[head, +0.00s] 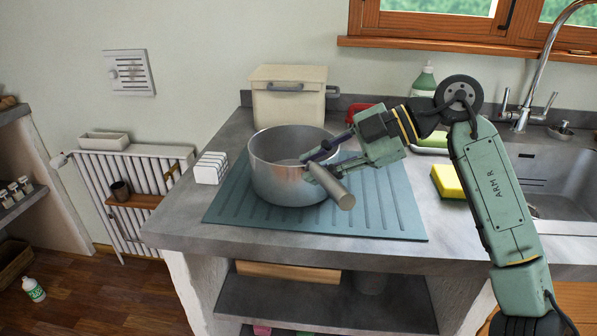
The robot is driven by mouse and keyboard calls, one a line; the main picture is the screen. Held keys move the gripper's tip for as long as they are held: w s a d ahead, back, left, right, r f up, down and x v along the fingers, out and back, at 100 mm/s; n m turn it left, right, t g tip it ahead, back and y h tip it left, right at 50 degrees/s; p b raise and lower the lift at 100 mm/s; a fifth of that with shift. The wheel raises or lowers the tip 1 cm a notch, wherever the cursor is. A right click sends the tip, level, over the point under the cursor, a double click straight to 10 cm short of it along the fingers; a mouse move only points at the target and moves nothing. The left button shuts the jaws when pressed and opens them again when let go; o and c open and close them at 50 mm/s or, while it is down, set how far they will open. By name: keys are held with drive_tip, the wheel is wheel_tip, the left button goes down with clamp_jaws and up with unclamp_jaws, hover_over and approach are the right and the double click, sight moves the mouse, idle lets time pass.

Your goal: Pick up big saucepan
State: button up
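The big saucepan (278,185) is a grey metal pot that stands upright on a blue-green ribbed mat (383,215) on the counter. Its thick handle (334,189) points toward the front right. My gripper (308,168) reaches in from the right, with its fingertips at the pan's right rim, where the handle begins. The two fingers are apart, one toward the back and one toward the front, near the handle's root. Whether they press on the handle cannot be told from this view.
A cream lidded bin (289,100) stands behind the pan, and a white ribbed block (210,168) is to its left. A yellow sponge (447,181), a green-white bottle (425,80) and the sink (555,175) are to the right. The counter's front edge is close to the mat.

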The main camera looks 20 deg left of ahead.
clamp_jaws()
drive_tip(key=shift+r, duration=0.1)
idle(0.5)
